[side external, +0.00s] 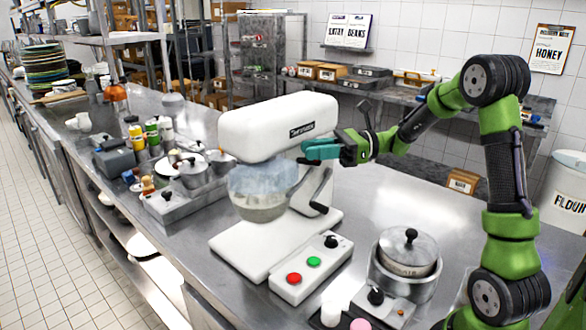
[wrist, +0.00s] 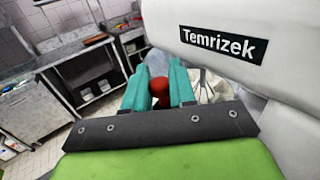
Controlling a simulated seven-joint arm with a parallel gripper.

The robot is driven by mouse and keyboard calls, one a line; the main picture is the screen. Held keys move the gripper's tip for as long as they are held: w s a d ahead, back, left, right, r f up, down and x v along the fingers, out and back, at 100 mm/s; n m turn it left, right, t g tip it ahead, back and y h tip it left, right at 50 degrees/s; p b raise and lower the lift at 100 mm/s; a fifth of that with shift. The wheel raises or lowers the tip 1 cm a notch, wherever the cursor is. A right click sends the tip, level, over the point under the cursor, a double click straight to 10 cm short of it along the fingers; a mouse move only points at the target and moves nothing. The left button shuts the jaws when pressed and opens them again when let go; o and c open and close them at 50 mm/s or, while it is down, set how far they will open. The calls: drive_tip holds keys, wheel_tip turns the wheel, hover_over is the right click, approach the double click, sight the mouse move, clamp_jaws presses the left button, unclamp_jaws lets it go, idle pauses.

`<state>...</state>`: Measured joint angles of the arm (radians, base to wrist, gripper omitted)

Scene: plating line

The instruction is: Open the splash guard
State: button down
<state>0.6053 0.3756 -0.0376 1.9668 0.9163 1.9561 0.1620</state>
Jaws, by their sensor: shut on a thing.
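The white stand mixer (side external: 278,122) stands on the steel counter. Its clear, bluish splash guard (side external: 262,177) sits below the head, around the top of the bowl (side external: 262,207). My gripper (side external: 306,154) is at the right side of the mixer head, just above and right of the guard. In the wrist view, the teal fingers of my gripper (wrist: 159,72) are shut on a round red knob (wrist: 158,90), below and left of the mixer head (wrist: 235,45). A wire whisk (wrist: 205,84) shows right of the fingers. In the side view the knob is hidden by the fingers and head.
A control box (side external: 304,270) with red and green buttons is in front of the mixer. A lidded pot (side external: 408,252) stands to its right. Metal containers (side external: 193,172) and bottles are to its left. The counter behind and right of the mixer is clear.

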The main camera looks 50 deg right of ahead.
drive_tip(key=s+a+m+t+h, duration=0.1)
drive_tip(key=a+m+t+h, duration=0.6)
drive_tip(key=a+m+h, duration=0.1)
drive_tip(key=shift+a+r+h, duration=0.35)
drive_tip(key=shift+a+h, duration=0.4)
drive_tip(key=shift+h, duration=0.45)
drive_tip(key=c, duration=1.1)
unclamp_jaws()
drive_tip(key=shift+o, duration=0.2)
drive_tip(key=shift+f, duration=0.15)
drive_tip(key=shift+d, duration=0.15)
